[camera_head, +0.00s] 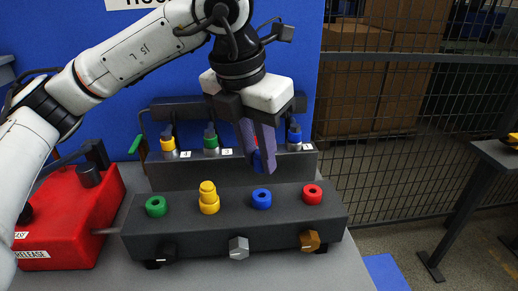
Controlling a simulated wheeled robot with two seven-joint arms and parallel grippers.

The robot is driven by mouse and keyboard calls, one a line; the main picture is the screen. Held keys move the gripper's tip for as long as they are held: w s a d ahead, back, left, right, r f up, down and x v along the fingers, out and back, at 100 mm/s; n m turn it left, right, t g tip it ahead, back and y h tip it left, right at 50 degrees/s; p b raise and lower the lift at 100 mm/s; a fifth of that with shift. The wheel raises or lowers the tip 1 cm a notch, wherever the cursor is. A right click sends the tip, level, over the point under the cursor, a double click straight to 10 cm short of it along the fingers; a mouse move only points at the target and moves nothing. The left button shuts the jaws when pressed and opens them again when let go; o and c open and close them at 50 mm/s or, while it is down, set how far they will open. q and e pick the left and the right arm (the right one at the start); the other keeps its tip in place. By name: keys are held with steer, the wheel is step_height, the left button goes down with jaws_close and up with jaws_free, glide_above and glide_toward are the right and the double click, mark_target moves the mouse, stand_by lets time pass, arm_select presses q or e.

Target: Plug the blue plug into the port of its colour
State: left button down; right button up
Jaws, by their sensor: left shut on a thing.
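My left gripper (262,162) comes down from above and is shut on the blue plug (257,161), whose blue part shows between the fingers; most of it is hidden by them. It appears above and behind the front block. The blue port (262,198) is a blue ring with a dark hole on top of the dark front block (335,208). The plug is apart from this port and looks roughly above it in the picture. My right gripper is not in view.
Green (156,206) and red (312,194) ports flank the row; a stepped yellow piece (209,198) stands in it. A rear rack (160,179) carries yellow (168,144), green (211,141) and blue (294,136) fittings. A red box (75,225) stands left.

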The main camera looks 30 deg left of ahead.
mark_target(257, 160)
arm_select(q)
steer(key=shift+f, duration=0.15)
stand_by(0.3)
stand_by(0.4)
steer(key=shift+f, duration=0.1)
steer(key=shift+f+b, duration=1.35)
steer(key=shift+b, duration=0.2)
steer(key=shift+f, duration=0.1)
